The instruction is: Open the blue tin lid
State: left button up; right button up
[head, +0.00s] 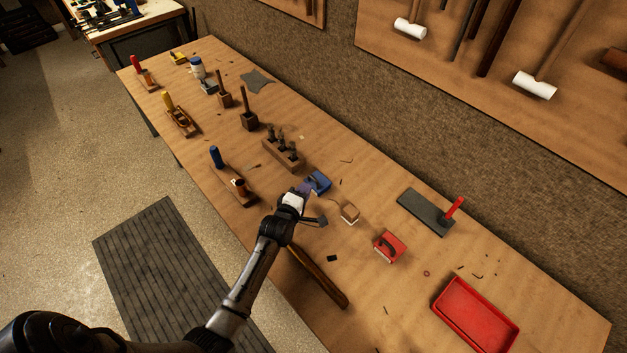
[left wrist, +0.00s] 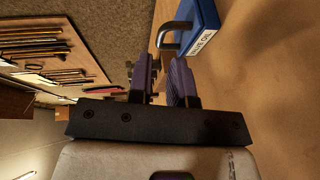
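The blue tin (head: 318,182) stands on the workbench near the middle, with a dark handle on its lid. In the left wrist view the blue tin (left wrist: 207,18) shows at the top, with a white label that seems to read "VALVE OIL". Its dark curved handle (left wrist: 168,36) is just beyond my fingertips. My left gripper (head: 305,190) is right beside the tin in the head view and hides part of it. In the left wrist view its purple fingers (left wrist: 162,65) are parted by a narrow gap with nothing visibly held. The lid looks closed. My right gripper is not in view.
A wooden block with dark tools (head: 283,155) stands close behind the tin. A small tan-topped box (head: 349,213) and a red tin (head: 389,246) stand to the right. A red tray (head: 475,315) is at the far right.

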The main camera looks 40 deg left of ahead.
aim_at(314, 178)
pick_arm(q)
jog(key=shift+b+x, duration=0.65)
jog(key=shift+x, duration=2.9)
grip_shut()
